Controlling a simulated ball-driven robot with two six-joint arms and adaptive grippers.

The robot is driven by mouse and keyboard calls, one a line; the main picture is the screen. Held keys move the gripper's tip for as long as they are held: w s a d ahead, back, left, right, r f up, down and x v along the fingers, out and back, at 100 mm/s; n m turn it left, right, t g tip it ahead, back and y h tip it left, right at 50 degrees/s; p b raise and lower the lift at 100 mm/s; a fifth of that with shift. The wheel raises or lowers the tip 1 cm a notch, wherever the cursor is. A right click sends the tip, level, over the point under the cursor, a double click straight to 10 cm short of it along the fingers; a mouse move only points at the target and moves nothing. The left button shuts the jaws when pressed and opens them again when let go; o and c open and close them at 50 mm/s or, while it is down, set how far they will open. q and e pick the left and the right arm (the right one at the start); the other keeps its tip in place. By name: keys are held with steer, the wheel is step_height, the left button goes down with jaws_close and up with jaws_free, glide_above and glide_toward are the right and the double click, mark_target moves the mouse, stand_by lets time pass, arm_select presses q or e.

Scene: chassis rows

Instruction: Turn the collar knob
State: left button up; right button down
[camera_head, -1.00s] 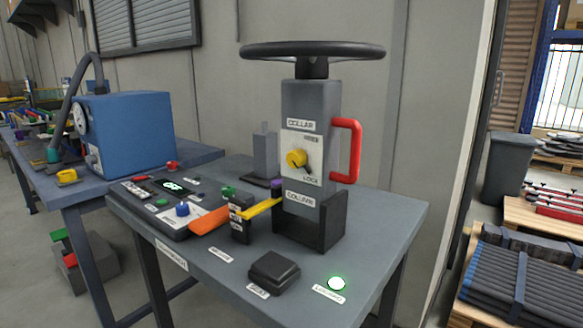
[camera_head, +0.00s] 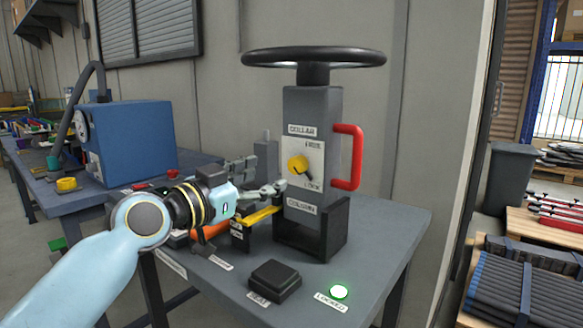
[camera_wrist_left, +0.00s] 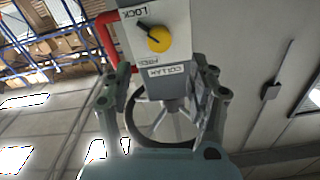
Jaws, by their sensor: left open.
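The yellow collar knob (camera_head: 298,165) sits on a pale plate on the front of the grey column (camera_head: 300,220), between the words FREE above and LOCK below. Its dark pointer mark slants toward LOCK. My left gripper (camera_head: 263,177) is open and empty, to the left of the knob and apart from it. In the left wrist view the scene is upside down; the knob (camera_wrist_left: 156,39) shows above and beyond the two spread fingers of the gripper (camera_wrist_left: 162,80). My arm hides part of the control panel. My right gripper is not in view.
A black handwheel (camera_head: 313,57) tops the column, and a red handle (camera_head: 348,157) sticks out at its right. A yellow lever (camera_head: 260,214) is below my gripper.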

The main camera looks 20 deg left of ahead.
mark_target(294, 166)
arm_select(q)
steer(key=x, duration=0.9)
steer(key=shift+f, duration=0.1)
steer(key=c, duration=1.1)
